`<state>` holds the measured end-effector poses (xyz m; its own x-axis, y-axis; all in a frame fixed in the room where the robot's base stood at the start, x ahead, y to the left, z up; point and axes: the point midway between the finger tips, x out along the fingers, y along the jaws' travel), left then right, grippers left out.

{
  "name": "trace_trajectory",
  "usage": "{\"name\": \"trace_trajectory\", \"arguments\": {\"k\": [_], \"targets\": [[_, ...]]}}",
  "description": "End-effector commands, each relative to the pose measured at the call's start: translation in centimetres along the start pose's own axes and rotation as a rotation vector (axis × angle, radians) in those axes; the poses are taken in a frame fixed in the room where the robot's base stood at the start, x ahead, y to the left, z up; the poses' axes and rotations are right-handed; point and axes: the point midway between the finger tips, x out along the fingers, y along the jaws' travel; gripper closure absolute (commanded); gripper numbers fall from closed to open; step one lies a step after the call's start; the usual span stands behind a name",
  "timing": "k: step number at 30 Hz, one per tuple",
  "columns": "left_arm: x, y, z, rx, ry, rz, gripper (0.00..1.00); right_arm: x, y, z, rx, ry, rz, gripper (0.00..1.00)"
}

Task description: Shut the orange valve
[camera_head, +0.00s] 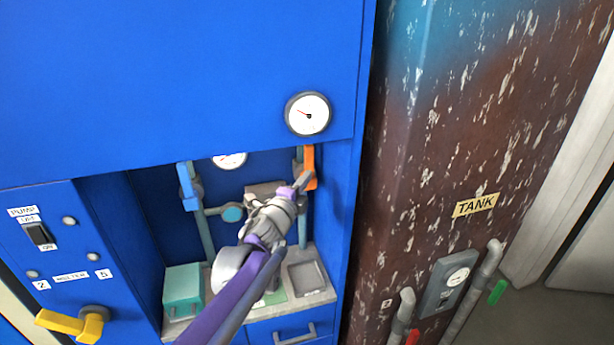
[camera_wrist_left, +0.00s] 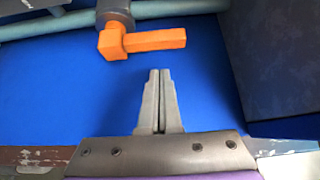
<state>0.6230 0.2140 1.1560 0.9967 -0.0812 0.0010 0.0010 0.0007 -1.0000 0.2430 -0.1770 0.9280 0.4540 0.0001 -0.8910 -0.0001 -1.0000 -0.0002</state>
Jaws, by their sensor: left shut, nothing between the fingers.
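The orange valve (camera_head: 309,160) is on a grey pipe at the right side of the blue cabinet's recess, below a round gauge. In the head view its handle points up, in line with the pipe. In the left wrist view the orange handle (camera_wrist_left: 150,40) lies across the upper middle, roughly parallel to the pipe (camera_wrist_left: 178,7). My left gripper (camera_head: 303,180) is shut and empty. In the left wrist view its fingertips (camera_wrist_left: 158,73) are just below the handle, with a small gap in the picture. My right gripper is not in view.
A blue valve handle (camera_head: 186,184) is at the recess's left. A gauge (camera_head: 308,114) sits above the orange valve. A teal box (camera_head: 183,288) and grey tray (camera_head: 306,279) stand on the ledge below. A yellow handle (camera_head: 72,325) is lower left. A rusty tank (camera_head: 455,130) stands right.

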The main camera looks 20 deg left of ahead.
Motion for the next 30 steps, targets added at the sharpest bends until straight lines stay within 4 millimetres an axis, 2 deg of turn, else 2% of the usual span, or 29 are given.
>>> {"name": "trace_trajectory", "arguments": {"k": [6, 12, 18, 30], "targets": [[4.2, -0.3, 0.0, -0.001, 0.000, -0.001, 1.00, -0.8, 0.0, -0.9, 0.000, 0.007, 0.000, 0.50], [6.9, -0.2, 0.0, 0.000, 0.000, -0.001, 1.00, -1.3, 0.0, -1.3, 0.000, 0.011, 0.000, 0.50], [7.8, -0.1, 0.0, 0.000, 0.000, 0.000, 1.00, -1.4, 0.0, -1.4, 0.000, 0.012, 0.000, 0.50], [7.8, 0.0, 0.1, -0.005, -0.001, -0.004, 1.00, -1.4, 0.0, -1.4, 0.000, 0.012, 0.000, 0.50]]}}
